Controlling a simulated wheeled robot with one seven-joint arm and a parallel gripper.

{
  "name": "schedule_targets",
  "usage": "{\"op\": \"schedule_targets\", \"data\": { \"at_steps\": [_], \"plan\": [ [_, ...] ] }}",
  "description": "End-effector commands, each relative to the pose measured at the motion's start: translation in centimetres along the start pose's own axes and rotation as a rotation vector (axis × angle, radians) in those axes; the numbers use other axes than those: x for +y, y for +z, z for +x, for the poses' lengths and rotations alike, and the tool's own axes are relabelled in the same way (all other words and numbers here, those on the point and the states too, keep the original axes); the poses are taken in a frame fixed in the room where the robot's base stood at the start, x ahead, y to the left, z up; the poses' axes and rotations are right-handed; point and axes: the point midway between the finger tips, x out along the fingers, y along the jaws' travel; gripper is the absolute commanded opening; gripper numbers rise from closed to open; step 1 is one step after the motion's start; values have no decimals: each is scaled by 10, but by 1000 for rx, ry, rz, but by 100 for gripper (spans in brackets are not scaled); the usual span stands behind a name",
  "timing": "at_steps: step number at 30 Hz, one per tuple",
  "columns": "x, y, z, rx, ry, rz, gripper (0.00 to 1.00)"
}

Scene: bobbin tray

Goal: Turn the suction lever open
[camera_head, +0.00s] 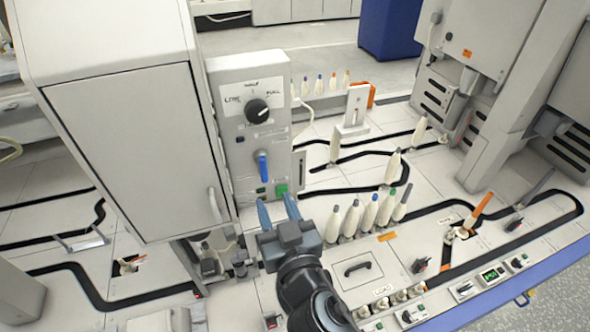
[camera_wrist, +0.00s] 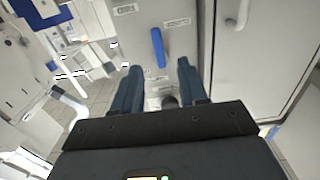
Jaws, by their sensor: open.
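A blue lever (camera_head: 263,166) sits on the front of the pale control panel (camera_head: 227,100), below a black dial. It points down, nearly upright. In the wrist view the blue lever (camera_wrist: 158,46) lies just beyond the fingertips, roughly centred between them. My gripper (camera_head: 278,203) is open and empty, its blue fingers pointing up toward the panel, below the lever in the picture. The gripper (camera_wrist: 158,69) shows apart from the lever.
The black dial (camera_head: 258,110) is above the lever and a green button (camera_head: 281,190) below it. A cabinet door with a handle (camera_head: 214,205) stands to the left. Several bobbins (camera_head: 352,218) stand to the right of my gripper. An orange lever (camera_head: 478,212) is farther right.

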Motion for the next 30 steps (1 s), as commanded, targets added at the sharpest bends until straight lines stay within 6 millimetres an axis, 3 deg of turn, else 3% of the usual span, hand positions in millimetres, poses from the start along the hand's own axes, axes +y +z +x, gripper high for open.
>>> {"op": "schedule_targets", "data": {
  "at_steps": [7, 18, 30],
  "plan": [
    [-4, -6, 22, 10, 0, -1, 43],
    [-4, -6, 75, 9, 0, -2, 43],
    [-4, -5, 86, 9, 0, 0, 43]
  ]
}}
